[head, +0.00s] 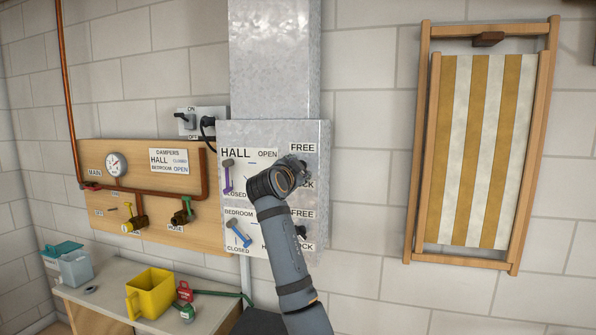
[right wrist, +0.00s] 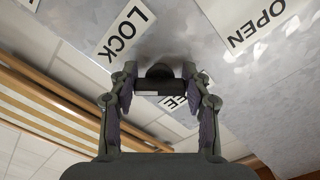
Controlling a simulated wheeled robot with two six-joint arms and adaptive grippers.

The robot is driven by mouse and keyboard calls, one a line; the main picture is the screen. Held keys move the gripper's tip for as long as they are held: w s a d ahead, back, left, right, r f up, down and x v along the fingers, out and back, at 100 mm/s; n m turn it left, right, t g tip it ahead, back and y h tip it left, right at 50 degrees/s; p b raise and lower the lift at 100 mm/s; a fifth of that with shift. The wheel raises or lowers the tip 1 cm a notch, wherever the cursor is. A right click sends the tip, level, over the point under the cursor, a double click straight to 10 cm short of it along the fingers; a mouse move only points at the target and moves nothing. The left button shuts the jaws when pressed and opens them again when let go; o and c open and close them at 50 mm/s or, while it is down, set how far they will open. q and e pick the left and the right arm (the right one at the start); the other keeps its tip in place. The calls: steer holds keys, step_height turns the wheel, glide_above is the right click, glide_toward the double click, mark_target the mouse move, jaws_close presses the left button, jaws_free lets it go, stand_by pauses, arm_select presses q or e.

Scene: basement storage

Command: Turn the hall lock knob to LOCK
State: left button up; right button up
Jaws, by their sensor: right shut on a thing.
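The hall lock knob (right wrist: 158,76) is a dark knob on the grey metal panel (head: 325,160), between my right gripper's fingertips in the right wrist view. In the head view my right gripper (head: 297,168) hides most of it. My right gripper (right wrist: 160,82) is shut on the knob, one finger on each side. The LOCK label (right wrist: 124,32) is at upper left in the wrist view; the FREE label (right wrist: 176,103) is partly hidden behind the knob. I cannot tell clearly which way the knob points. My left gripper is not in view.
On the same panel are a purple hall lever (head: 228,178), a blue bedroom lever (head: 239,234) and a dark bedroom lock knob (head: 301,231) below my gripper. A folded striped deck chair (head: 482,150) hangs to the right. A bench (head: 115,290) with a yellow container (head: 152,293) stands lower left.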

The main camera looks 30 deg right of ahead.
steer(key=o, duration=1.2)
steer(key=shift+c, duration=0.2)
steer(key=v, duration=1.2)
steer(key=shift+d, duration=0.1)
